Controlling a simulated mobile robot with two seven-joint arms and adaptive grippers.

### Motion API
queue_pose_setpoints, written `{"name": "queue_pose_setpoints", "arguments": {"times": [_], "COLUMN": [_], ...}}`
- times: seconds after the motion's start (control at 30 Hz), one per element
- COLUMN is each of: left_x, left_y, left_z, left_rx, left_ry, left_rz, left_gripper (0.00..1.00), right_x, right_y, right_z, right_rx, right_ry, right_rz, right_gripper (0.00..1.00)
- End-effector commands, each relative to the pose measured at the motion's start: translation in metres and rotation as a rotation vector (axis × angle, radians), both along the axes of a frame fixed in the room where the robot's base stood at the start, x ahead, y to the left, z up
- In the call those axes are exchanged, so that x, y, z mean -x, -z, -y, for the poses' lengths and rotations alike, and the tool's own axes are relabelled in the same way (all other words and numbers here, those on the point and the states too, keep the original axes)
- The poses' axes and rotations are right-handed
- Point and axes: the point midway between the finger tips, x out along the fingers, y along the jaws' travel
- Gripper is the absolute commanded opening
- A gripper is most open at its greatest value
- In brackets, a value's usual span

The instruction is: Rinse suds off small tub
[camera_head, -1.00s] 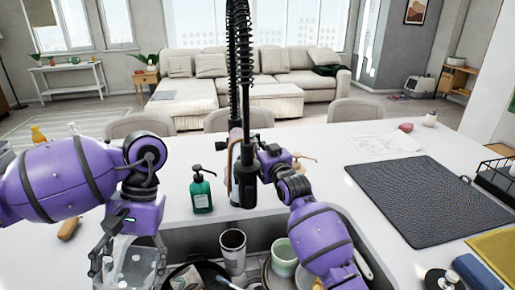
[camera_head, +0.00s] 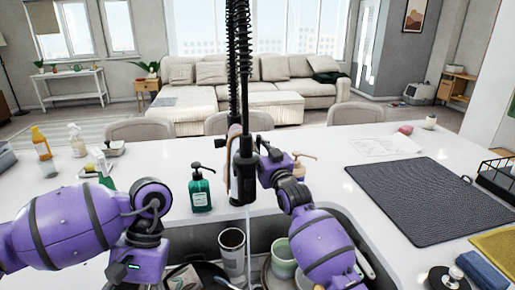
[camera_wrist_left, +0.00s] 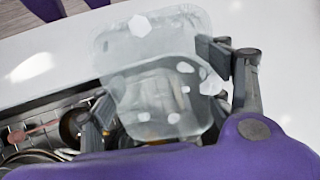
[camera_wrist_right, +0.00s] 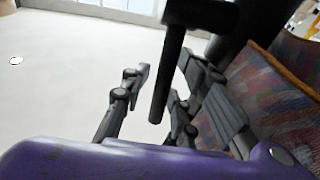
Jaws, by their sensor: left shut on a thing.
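The small clear tub (camera_wrist_left: 150,95), with white suds patches on it, is between the fingers of my left gripper (camera_wrist_left: 158,85), which is shut on it. In the head view the tub and left fingers are out of frame. The black spring-neck faucet (camera_head: 243,178) stands over the sink (camera_head: 262,238). A thin pale stream (camera_head: 248,220) falls below its head. My right gripper (camera_head: 264,155) is at the faucet. In the right wrist view its fingers (camera_wrist_right: 160,78) are spread on either side of a dark bar (camera_wrist_right: 165,75); contact is unclear.
The sink holds a grey tumbler (camera_head: 232,250), a pale green cup (camera_head: 283,260) and dark pans. A green soap bottle (camera_head: 200,190) stands behind it. A dark drying mat (camera_head: 430,200) lies right. Several bottles stand at the left. The counter between is mostly clear.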

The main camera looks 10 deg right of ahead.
Motion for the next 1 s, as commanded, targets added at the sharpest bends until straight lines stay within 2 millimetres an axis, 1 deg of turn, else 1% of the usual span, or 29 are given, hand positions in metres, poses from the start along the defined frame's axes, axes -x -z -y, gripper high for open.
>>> {"name": "queue_pose_setpoints", "arguments": {"times": [0.3, 0.37, 0.43, 0.57, 0.8, 0.9, 1.0], "left_x": [0.0, 0.0, 0.0, 0.0, 0.0, 0.0, 0.0], "left_y": [0.0, 0.0, 0.0, 0.0, 0.0, 0.0, 0.0], "left_z": [0.0, 0.0, 0.0, 0.0, 0.0, 0.0, 0.0], "left_rx": [0.0, 0.0, 0.0, 0.0, 0.0, 0.0, 0.0], "left_ry": [0.0, 0.0, 0.0, 0.0, 0.0, 0.0, 0.0], "left_rz": [0.0, 0.0, 0.0, 0.0, 0.0, 0.0, 0.0], "left_gripper": [0.45, 0.45, 0.45, 0.45, 0.45, 0.45, 0.45], "right_x": [0.001, 0.003, 0.01, 0.032, 0.082, 0.098, 0.109], "right_y": [-0.001, 0.0, 0.002, 0.006, 0.014, 0.015, 0.017], "right_z": [-0.001, 0.0, 0.002, 0.006, 0.016, 0.019, 0.021], "right_rx": [0.0, 0.0, -0.001, 0.0, 0.0, 0.0, 0.001], "right_ry": [-0.001, -0.001, -0.001, 0.0, 0.0, 0.0, 0.0], "right_rz": [0.002, 0.002, 0.001, 0.001, 0.0, 0.002, 0.002], "right_gripper": [0.32, 0.32, 0.32, 0.32, 0.32, 0.32, 0.32]}}
